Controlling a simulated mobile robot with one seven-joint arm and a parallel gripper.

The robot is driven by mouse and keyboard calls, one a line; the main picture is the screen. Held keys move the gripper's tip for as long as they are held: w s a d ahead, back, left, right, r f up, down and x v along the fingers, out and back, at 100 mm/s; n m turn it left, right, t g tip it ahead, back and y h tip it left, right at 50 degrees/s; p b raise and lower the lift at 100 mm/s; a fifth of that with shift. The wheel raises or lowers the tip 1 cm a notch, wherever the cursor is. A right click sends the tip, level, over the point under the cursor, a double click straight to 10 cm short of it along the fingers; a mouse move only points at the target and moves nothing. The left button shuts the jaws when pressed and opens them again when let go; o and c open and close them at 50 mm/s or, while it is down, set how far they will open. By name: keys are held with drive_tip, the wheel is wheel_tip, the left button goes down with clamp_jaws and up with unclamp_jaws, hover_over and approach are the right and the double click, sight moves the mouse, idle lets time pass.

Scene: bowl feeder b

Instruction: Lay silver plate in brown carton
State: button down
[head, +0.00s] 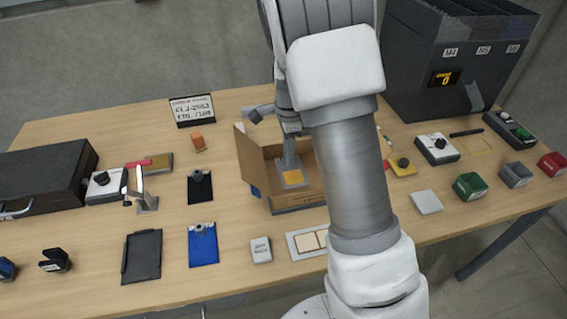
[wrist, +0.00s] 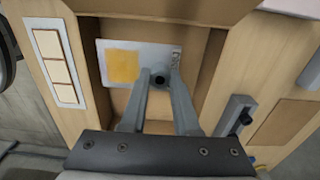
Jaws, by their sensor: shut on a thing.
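The silver plate (head: 292,183) is a flat light-grey piece with a yellow-orange square on it. In the wrist view the plate (wrist: 112,46) also shows a small dark-topped knob between my fingertips. My gripper (head: 289,158) points down into the open brown carton (head: 244,154) and is shut on the plate at this knob; the fingertips show in the wrist view (wrist: 160,77). The plate is within the carton's walls (wrist: 213,60), roughly level. I cannot tell whether it touches the carton floor. My arm hides the carton's right side in the head view.
A tray with pale tiles (head: 308,242) lies in front of the carton. A small white box (head: 260,250) and blue clipboard (head: 203,246) are nearby. A black clipboard (head: 200,187) lies left. A dark bin unit (head: 425,60) stands back right.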

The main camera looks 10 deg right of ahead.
sight(282, 159)
drive_tip(key=shift+w+a+f, duration=0.65)
drive_tip(key=shift+w+f, duration=0.1)
drive_tip(key=shift+w, duration=0.15)
drive_tip(key=shift+f, duration=1.9)
drive_tip(key=shift+b, duration=0.3)
drive_tip(key=shift+f, duration=0.2)
drive_tip(key=c, duration=0.7)
unclamp_jaws()
drive_tip(key=shift+o, duration=0.2)
drive_tip(key=shift+r, duration=0.1)
